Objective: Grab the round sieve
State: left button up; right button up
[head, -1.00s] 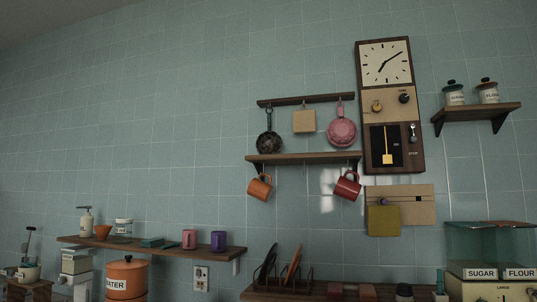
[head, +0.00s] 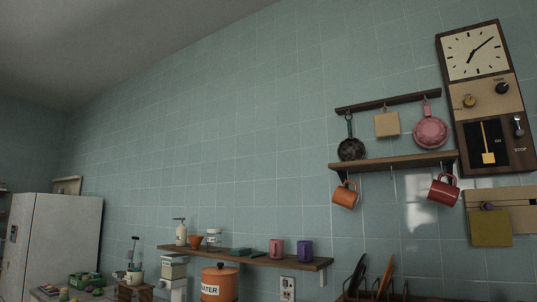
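I cannot clearly make out a round sieve in the head view. A dark round utensil with a long handle (head: 351,148) hangs from the upper wall rail. It could be a pan or a sieve; its surface is too small to tell. A pink round pan-like utensil (head: 430,132) hangs further right on the same rail. Neither of my grippers is in view.
A wooden shelf (head: 392,162) with an orange mug (head: 345,194) and a red mug (head: 443,189) hanging below is on the wall. A lower shelf (head: 245,258) holds jars and cups. A white fridge (head: 52,245) stands at left, beside a green crate (head: 86,280).

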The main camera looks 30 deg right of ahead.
aim_at(351, 149)
jog(key=u, duration=0.4)
jog(key=i, duration=1)
jog(key=z, duration=2.9)
